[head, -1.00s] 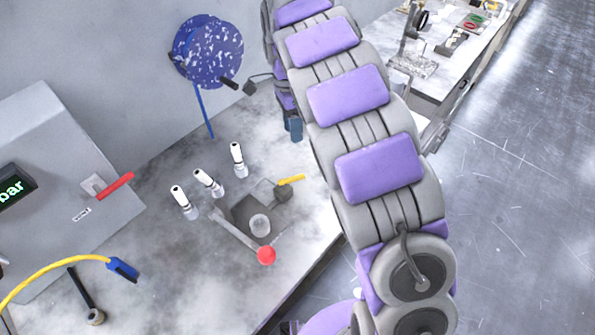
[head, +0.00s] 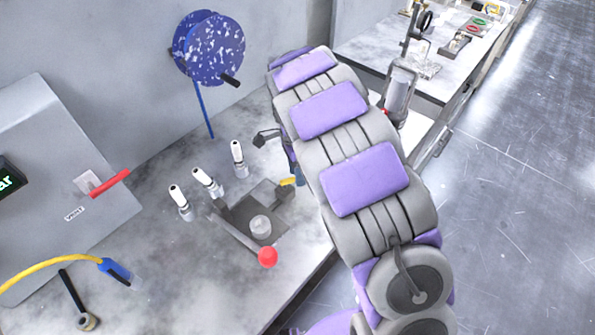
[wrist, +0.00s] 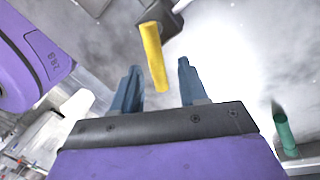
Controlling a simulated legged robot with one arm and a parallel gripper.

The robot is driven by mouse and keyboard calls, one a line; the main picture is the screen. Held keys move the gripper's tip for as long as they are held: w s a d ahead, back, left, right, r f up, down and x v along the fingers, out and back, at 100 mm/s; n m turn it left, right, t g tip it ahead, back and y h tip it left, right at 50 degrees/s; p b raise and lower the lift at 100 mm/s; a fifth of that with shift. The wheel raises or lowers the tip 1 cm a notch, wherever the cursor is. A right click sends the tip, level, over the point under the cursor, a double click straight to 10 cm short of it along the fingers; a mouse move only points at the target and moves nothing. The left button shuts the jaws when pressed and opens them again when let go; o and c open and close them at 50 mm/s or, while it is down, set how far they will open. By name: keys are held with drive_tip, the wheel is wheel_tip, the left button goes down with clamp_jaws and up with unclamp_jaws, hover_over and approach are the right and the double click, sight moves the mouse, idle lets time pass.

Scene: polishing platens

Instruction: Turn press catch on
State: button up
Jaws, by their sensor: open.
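A yellow handle (head: 288,182), which looks like the press catch, sticks out from a dark block (head: 284,193) at the corner of the press base (head: 238,210). In the wrist view the yellow handle (wrist: 154,57) points toward my gripper (wrist: 159,78), with its end close to the gap between the two blue-grey fingers. The fingers are apart, and I see nothing gripped. In the head view my arm covers most of the gripper, and the handle's outer end is partly hidden behind a finger.
A red-knobbed lever (head: 267,257) and several white-topped fittings (head: 208,183) stand near the press. A blue speckled reel (head: 209,48) hangs on the wall. A grey cabinet (head: 60,185) with a red handle (head: 110,184) is at left.

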drive_tip(key=shift+c, duration=0.2)
clamp_jaws()
idle(0.5)
